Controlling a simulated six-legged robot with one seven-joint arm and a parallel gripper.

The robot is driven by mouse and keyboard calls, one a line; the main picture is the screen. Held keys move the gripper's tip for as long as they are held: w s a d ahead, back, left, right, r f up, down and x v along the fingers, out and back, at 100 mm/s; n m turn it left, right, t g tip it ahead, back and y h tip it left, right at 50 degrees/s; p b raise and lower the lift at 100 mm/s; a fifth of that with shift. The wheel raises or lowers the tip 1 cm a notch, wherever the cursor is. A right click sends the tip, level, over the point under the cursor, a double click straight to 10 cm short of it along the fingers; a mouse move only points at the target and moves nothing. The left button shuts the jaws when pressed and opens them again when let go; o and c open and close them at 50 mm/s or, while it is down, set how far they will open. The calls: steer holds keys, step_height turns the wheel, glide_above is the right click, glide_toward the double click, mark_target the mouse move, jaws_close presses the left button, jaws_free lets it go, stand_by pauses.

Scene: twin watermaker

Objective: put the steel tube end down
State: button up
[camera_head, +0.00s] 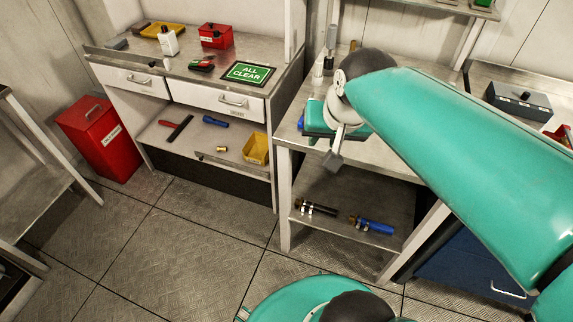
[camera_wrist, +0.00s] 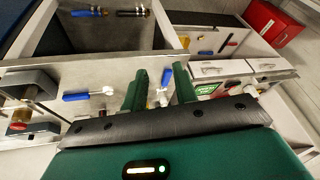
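My gripper (camera_wrist: 158,80) shows in the wrist view as two green fingers standing apart over the grey bench top. A small pale metallic piece (camera_wrist: 160,98) shows in the gap between them, with a blue part beside the right finger. I cannot tell whether this piece is the steel tube end, and I see no finger clearly closed on it.
A blue-handled tool (camera_wrist: 82,96) lies on the bench. Below, a shelf holds a black tube (camera_head: 316,208) and a blue one (camera_head: 372,225). The left bench carries a green ALL CLEAR sign (camera_head: 249,73) and a red box (camera_head: 215,36). A red bin (camera_head: 100,138) stands on the floor.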

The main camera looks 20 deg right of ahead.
steer(key=s+a+n, duration=0.3)
steer(key=a+n, duration=0.2)
steer(key=a, duration=0.5)
steer(key=shift+s+t+y, duration=0.3)
steer(key=shift+a, duration=0.1)
